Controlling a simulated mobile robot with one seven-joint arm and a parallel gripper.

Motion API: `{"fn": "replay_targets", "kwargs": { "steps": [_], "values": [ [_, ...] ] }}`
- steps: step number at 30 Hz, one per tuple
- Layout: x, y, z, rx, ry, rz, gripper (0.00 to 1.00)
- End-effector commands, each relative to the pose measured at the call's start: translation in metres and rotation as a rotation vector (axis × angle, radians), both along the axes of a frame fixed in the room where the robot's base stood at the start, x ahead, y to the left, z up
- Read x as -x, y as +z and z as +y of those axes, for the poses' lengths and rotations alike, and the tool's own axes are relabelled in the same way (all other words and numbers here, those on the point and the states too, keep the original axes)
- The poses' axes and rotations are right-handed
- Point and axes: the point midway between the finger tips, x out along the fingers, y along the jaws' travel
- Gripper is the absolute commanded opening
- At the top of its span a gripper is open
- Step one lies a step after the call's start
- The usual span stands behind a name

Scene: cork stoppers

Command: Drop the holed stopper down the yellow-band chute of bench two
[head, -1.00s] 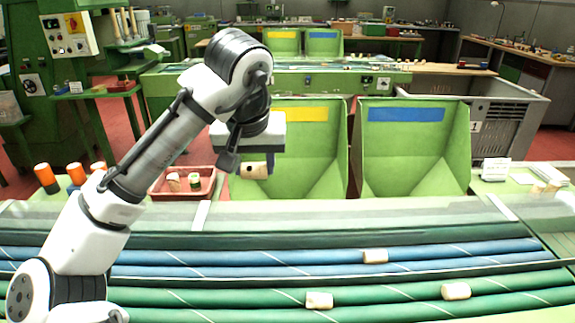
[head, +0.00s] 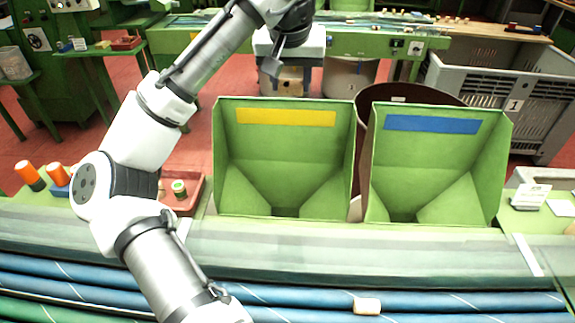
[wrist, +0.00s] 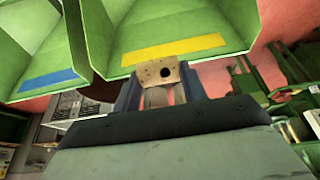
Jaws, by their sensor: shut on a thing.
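The holed stopper (wrist: 155,73) is a pale cork piece with a dark round hole, pinched between the fingers of my gripper (wrist: 156,84) in the wrist view. In the head view my gripper (head: 290,72) is high up, over the far side of the yellow-band chute; the stopper is hard to make out there. The yellow-band chute (head: 286,117) is a green open hopper on the near bench, left of the blue-band chute (head: 433,124). Its yellow band (wrist: 172,48) also shows in the wrist view. No bench number two is readable.
A red tray (head: 197,193) with small pieces sits left of the chutes. A loose cork (head: 367,305) lies on the blue rollers. A brown bin (head: 362,110) stands behind the chutes. A grey crate (head: 490,95) marked 1 is at right. Another green bench (head: 400,45) stands farther back.

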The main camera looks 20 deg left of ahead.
Motion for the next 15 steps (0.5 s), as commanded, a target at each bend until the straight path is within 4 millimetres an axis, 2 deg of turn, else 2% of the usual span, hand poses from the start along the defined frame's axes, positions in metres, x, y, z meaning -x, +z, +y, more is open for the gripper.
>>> {"fn": "replay_targets", "kwargs": {
  "steps": [5,15],
  "values": [
    [-0.001,-0.008,0.000,0.000,-0.001,0.000,0.21],
    [0.000,-0.046,0.000,-0.002,0.001,0.000,0.21]
  ]
}}
